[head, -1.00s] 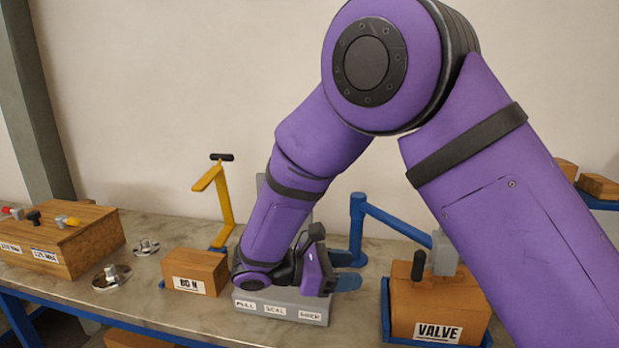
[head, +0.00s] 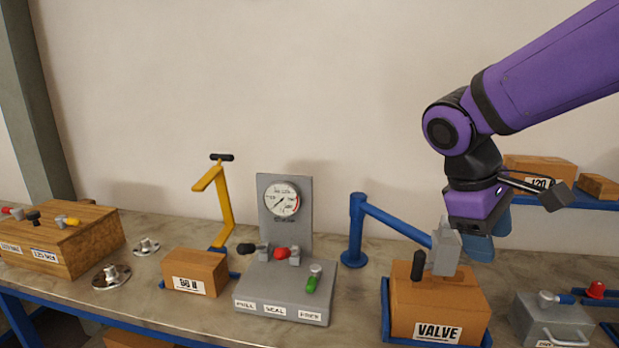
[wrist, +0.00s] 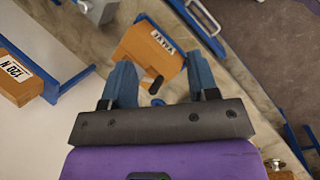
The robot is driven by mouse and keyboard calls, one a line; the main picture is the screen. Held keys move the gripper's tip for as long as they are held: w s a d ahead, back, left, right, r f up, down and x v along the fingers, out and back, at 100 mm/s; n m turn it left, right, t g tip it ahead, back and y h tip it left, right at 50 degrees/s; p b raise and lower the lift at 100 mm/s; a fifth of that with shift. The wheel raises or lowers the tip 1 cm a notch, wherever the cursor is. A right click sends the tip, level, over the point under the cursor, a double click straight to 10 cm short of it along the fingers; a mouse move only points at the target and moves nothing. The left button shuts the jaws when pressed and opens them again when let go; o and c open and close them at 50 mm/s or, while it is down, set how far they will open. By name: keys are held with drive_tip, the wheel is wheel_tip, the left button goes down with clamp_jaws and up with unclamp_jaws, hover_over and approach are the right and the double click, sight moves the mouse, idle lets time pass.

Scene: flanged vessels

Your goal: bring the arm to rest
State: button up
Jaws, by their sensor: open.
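My gripper (head: 490,242) hangs from my purple arm at the right in the head view, behind and above the box labelled VALVE (head: 408,305). In the wrist view its two blue fingers (wrist: 160,68) are spread apart with nothing held between them. The VALVE box also shows in the wrist view (wrist: 137,45), beyond the fingers, with a dark knob on it. Part of my gripper is hidden behind the wrist in the head view.
A grey panel (head: 258,285) with a gauge (head: 282,200) and coloured levers stands mid-bench. A blue post with an arm (head: 357,225) reaches toward the VALVE box. A yellow stand (head: 222,205) and a small box (head: 188,267) are left. A shelf box (head: 535,170) is behind my wrist.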

drive_tip(key=s+d+r+m+t+y, duration=0.2)
drive_tip(key=s+m+t, duration=0.1)
drive_tip(key=s, duration=0.2)
drive_tip(key=s+d+r+m+t+y, duration=0.2)
drive_tip(key=s+m+t, duration=0.1)
drive_tip(key=s+m, duration=0.1)
drive_tip(key=shift+s+r+y, duration=0.15)
drive_tip(key=shift+s+y, duration=0.15)
drive_tip(key=shift+s, duration=0.4)
drive_tip(key=shift+d, duration=0.1)
idle(0.7)
